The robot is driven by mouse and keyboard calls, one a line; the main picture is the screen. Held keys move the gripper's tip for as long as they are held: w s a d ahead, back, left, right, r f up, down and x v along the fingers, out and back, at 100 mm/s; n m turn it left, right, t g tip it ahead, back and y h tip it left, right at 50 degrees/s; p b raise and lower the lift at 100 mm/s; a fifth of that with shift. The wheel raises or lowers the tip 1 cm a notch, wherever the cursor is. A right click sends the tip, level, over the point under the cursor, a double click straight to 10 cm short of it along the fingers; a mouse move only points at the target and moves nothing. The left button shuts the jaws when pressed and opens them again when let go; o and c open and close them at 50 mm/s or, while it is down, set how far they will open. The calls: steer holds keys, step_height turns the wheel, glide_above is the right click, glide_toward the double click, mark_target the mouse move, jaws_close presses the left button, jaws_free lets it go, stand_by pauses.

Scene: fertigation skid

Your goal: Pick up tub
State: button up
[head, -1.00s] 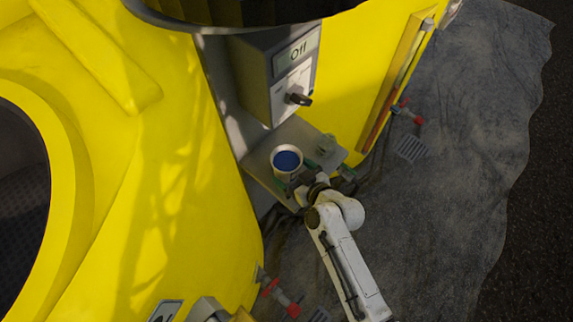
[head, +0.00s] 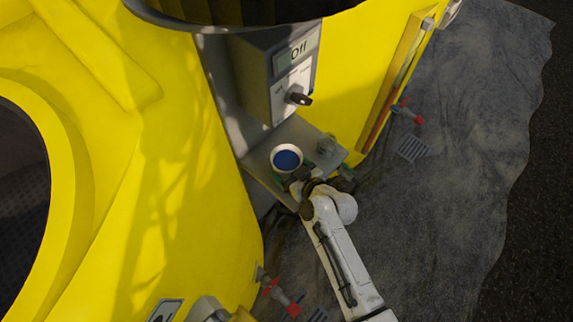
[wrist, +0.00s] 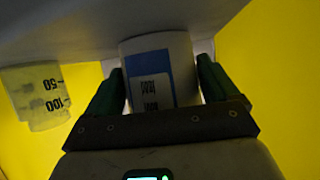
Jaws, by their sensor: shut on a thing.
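The tub (head: 286,158) is a small white round container with a blue top, at the grey shelf in the head view. In the wrist view the tub (wrist: 158,70) shows a blue and white label with dark print. My gripper (head: 292,180) reaches it from the front side. In the wrist view my gripper's green fingers (wrist: 162,75) stand on both sides of the tub, shut on it. The tub looks upright at the shelf; I cannot tell whether its base touches the surface.
A clear measuring beaker (head: 326,144) stands right of the tub; in the wrist view the beaker (wrist: 40,97) shows marks 50 and 100. A grey control box (head: 275,80) reading "Off" rises behind the shelf (head: 256,165). Yellow tank walls (head: 180,180) flank it.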

steer(key=shift+c, duration=0.6)
steer(key=shift+r, duration=0.1)
